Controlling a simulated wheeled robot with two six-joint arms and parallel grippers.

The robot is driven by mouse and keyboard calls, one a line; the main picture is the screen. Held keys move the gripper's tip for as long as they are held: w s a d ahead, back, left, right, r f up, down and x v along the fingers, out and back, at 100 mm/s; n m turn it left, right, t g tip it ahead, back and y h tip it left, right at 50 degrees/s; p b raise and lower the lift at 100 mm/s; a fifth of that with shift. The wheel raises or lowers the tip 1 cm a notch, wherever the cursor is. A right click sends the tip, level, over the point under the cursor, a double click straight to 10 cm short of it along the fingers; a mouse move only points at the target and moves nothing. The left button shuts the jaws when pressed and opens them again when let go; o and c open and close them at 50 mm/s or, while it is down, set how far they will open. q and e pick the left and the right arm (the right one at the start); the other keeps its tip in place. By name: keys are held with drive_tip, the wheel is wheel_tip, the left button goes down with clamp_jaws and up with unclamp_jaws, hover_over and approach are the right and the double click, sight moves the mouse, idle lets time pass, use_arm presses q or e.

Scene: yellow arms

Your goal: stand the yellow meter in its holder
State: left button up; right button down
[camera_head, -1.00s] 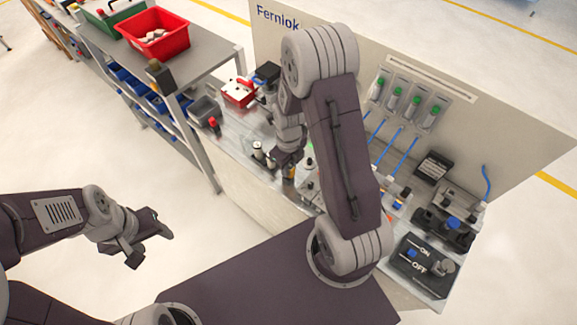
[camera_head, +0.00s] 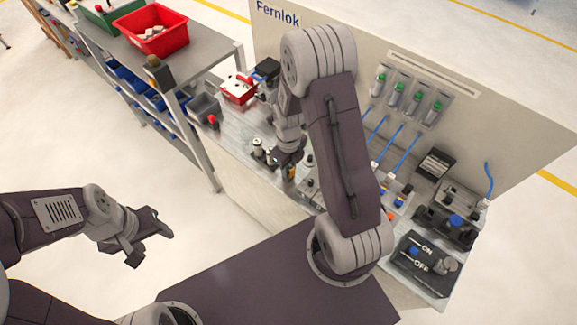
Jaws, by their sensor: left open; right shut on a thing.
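My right gripper (camera_head: 289,163) points down over the bench, left of its own forearm. It is shut on a small yellow thing, apparently the yellow meter (camera_head: 291,173), of which only a little shows below the fingers. I cannot tell whether the meter touches the bench. The holder cannot be made out; my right arm hides part of the bench. My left gripper (camera_head: 150,238) is open and empty over the floor, left of the bench and well away from it.
Small metal cylinders (camera_head: 258,148) stand close left of my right gripper. A red box (camera_head: 238,90) and a grey bin (camera_head: 204,107) are further back. An ON/OFF switch box (camera_head: 422,262) is at the right. The upright panel (camera_head: 500,125) closes the bench's far side.

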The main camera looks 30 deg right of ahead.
drive_tip(key=c, duration=1.2)
unclamp_jaws()
drive_tip(key=shift+o, duration=0.2)
wheel_tip(320, 180, up, 9)
drive_tip(key=p, duration=0.8)
drive_tip(key=shift+r, duration=0.2)
drive_tip(key=shift+f, duration=0.2)
